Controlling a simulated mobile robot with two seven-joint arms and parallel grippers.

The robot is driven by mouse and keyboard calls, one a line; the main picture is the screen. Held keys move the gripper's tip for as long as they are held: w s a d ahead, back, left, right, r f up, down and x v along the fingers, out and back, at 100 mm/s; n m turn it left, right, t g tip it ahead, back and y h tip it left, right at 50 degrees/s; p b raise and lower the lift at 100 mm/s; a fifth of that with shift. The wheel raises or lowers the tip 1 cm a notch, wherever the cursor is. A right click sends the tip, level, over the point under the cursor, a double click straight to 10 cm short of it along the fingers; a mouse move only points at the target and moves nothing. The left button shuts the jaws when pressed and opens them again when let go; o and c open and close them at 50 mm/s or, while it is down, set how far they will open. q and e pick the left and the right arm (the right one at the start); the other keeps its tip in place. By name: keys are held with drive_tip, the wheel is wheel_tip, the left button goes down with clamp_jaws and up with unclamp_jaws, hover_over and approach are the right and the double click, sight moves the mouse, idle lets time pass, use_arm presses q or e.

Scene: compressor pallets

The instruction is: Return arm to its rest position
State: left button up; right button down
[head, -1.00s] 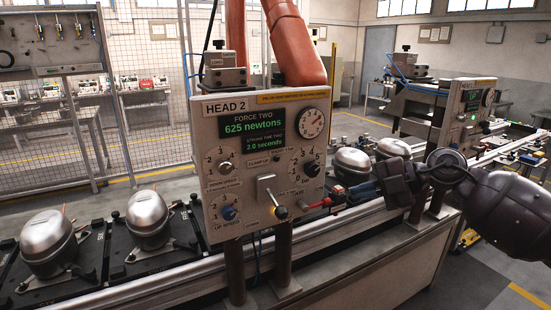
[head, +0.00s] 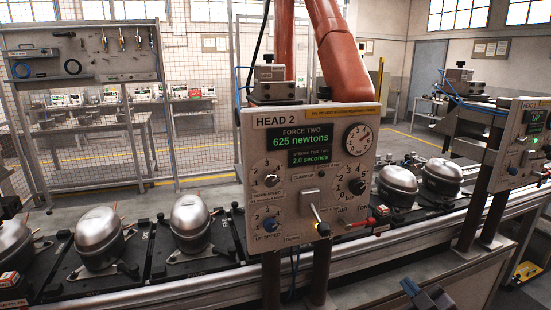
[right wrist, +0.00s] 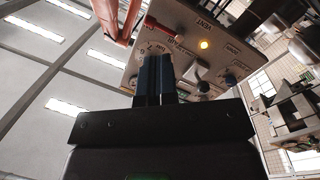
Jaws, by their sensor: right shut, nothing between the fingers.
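My right gripper (head: 412,287) shows at the bottom edge of the head view, below and right of the HEAD 2 control panel (head: 345,130), apart from it. Its blue fingers (right wrist: 154,78) are shut together and empty in the right wrist view, with the panel's knobs beyond them. The panel display (head: 304,140) reads force two 625 newtons and 2.0 seconds. A red-handled lever (head: 360,222) sticks out at the panel's lower right. In the right wrist view an amber lamp (right wrist: 204,44) is lit on the panel. My left gripper is not in view.
A conveyor rail (head: 180,284) runs in front, with silver compressors (head: 190,221) on black pallets. A second control panel (head: 520,145) stands at the right on dark posts. An orange robot arm (head: 340,55) rises behind the HEAD 2 panel. A mesh fence (head: 200,120) stands behind.

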drive_tip(key=s+a+f+m+g+h, duration=0.1)
drive_tip(key=s+f+m+g+h, duration=0.2)
drive_tip(key=s+f, duration=1.8)
drive_tip(key=s+m+g, duration=0.1)
drive_tip(key=m+g, duration=0.2)
drive_tip(key=m, duration=0.2)
drive_tip(key=shift+s+a+f, duration=0.15)
drive_tip(key=shift+s+a, duration=0.2)
drive_tip(key=shift+s, duration=0.05)
idle(0.9)
